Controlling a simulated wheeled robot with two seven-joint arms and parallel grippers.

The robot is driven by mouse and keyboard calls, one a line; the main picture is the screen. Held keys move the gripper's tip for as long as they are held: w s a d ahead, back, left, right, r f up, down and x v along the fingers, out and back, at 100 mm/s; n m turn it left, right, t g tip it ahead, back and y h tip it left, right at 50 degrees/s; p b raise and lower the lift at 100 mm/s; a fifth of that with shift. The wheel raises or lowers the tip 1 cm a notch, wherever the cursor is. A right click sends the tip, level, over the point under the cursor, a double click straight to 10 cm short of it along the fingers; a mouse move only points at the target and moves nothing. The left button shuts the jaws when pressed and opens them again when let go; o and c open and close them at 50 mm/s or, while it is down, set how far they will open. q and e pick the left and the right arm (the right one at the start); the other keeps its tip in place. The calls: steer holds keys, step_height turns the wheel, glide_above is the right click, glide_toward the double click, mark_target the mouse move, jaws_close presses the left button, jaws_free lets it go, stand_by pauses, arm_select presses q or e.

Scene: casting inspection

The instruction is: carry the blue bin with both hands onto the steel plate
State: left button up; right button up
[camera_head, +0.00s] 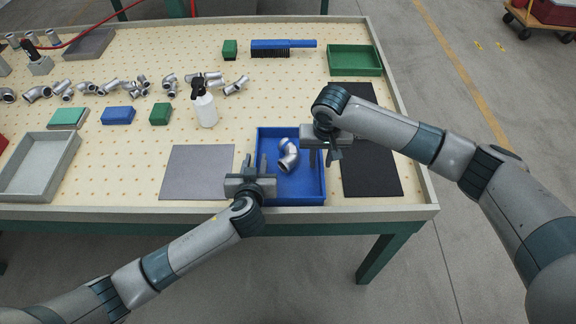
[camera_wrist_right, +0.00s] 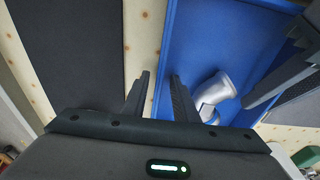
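The blue bin (camera_head: 305,198) stands at the front of the table with a silver pipe elbow (camera_head: 287,155) inside; both also show in the right wrist view, the bin (camera_wrist_right: 205,45) and the elbow (camera_wrist_right: 215,92). The grey steel plate (camera_head: 197,172) lies flat to the left of the bin and is bare. My left gripper (camera_head: 255,164) is open at the bin's left wall, one finger on either side. My right gripper (camera_head: 322,157) is open at the right wall. In the right wrist view its fingers (camera_wrist_right: 158,95) stand apart with the wall between them.
A black mat (camera_head: 372,175) lies right of the bin. A white spray bottle (camera_head: 205,108) stands behind the plate. A grey tray (camera_head: 70,165) is at the left, a green tray (camera_head: 355,60) at the back right. Blue and green boxes and several pipe fittings lie behind.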

arm_select(q)
steer(key=shift+c, duration=0.4)
arm_select(e)
steer(key=shift+c, duration=0.4)
arm_select(q)
jaws_close()
arm_select(e)
jaws_close()
arm_select(q)
steer(key=shift+r, duration=0.15)
arm_select(e)
steer(key=shift+r, duration=0.1)
